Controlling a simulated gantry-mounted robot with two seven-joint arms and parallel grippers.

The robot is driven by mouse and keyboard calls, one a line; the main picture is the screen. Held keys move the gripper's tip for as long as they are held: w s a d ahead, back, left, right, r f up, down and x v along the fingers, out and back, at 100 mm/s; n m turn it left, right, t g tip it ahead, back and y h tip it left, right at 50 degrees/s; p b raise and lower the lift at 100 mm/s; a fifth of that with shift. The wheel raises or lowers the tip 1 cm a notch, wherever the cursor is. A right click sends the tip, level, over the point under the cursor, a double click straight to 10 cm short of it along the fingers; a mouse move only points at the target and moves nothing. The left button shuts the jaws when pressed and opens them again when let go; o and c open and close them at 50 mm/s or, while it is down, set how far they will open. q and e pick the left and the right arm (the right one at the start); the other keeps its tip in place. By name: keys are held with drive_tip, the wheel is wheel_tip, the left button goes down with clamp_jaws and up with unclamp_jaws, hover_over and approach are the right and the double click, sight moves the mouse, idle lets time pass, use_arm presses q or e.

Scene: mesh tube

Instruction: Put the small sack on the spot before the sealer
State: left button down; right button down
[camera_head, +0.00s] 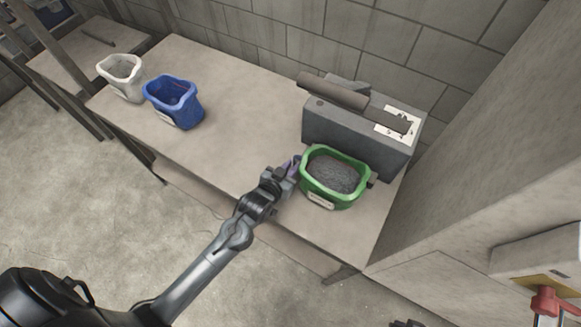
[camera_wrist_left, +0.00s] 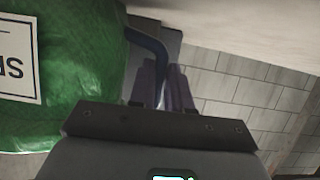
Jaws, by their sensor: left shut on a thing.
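A green sack (camera_head: 318,197) with grey grainy stuff inside stands upright on the table, close before the grey sealer (camera_head: 345,130). My left gripper (camera_head: 294,166) is at the sack's left rim and is shut on it; the exact grip is hard to make out. In the left wrist view the green sack (camera_wrist_left: 75,70) with a white label fills the left side, beside the purple fingers (camera_wrist_left: 165,88). A blue sack (camera_head: 180,112) and a white sack (camera_head: 124,82) stand open at the table's left end. I see no marked spot before the sealer.
The table (camera_head: 235,110) is bare between the blue sack and the sealer. A block wall (camera_head: 330,35) runs behind it, and a grey wall stands to the right. A small dark part at the bottom edge is unclear.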

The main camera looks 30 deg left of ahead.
use_arm(q)
drive_tip(key=c, duration=1)
unclamp_jaws()
drive_tip(key=shift+w+r, duration=0.1)
drive_tip(key=shift+r, duration=0.05)
drive_tip(key=shift+f, duration=0.25)
drive_tip(key=shift+w+r+p+v, duration=0.25)
drive_tip(key=shift+r+p+v, duration=0.4)
drive_tip(key=shift+v, duration=5.7)
drive_tip(key=s+f+m+g, duration=0.2)
drive_tip(key=s+g, duration=0.8)
drive_tip(key=s, duration=0.3)
wheel_tip(320, 180, up, 28)
drive_tip(key=p, duration=2.8)
